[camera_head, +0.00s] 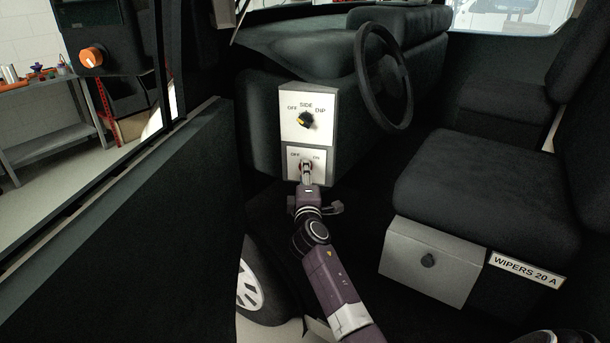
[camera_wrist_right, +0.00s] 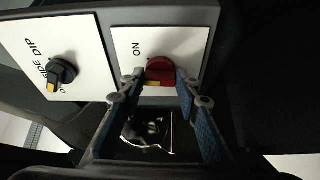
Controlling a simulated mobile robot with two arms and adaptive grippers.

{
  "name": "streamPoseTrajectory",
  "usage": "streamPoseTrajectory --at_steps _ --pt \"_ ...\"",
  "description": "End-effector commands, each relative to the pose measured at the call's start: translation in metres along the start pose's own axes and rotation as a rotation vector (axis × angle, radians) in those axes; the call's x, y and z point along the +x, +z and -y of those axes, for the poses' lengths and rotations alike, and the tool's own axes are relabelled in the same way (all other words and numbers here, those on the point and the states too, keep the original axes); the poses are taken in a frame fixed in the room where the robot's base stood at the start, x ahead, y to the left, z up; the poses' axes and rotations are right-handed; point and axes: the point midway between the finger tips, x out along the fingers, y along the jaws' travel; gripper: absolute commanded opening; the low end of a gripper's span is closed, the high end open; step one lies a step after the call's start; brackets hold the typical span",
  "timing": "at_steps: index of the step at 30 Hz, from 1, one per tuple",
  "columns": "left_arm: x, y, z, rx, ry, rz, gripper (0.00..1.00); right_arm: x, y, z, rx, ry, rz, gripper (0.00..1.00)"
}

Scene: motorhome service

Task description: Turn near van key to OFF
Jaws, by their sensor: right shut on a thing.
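The van key is a red knob (camera_wrist_right: 160,70) with a yellow mark, on the lower white panel labelled OFF at left and ON at right in the head view. My right gripper (camera_head: 306,170) reaches up to this panel (camera_head: 292,166) and covers most of the knob. In the right wrist view, the fingers of my right gripper (camera_wrist_right: 159,82) are closed on either side of the red knob. The yellow mark sits at the knob's lower edge there; I cannot tell which label it points at. My left gripper is not in view.
Above is a black light switch (camera_head: 306,120) with a yellow mark, labelled OFF, SIDE, DIP. The steering wheel (camera_head: 384,78) is at upper right. The seat (camera_head: 480,190) and a grey box (camera_head: 428,262) are right. The open door (camera_head: 120,230) bounds the left side.

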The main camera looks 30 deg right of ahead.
Motion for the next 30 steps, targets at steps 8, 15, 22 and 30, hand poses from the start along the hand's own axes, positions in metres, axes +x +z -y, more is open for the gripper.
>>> streamPoseTrajectory --at_steps 8,15,22,30 --pt "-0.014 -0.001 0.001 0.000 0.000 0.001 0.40 0.000 0.000 -0.003 -0.057 -0.018 0.000 0.06" --pt "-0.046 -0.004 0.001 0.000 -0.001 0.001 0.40 0.000 0.000 -0.008 -0.209 -0.063 0.000 0.06" --pt "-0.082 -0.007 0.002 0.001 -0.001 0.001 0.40 0.000 -0.001 -0.010 -0.406 -0.122 -0.001 0.06" --pt "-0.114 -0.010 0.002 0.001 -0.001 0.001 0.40 0.000 -0.002 -0.010 -0.617 -0.183 -0.001 0.06"
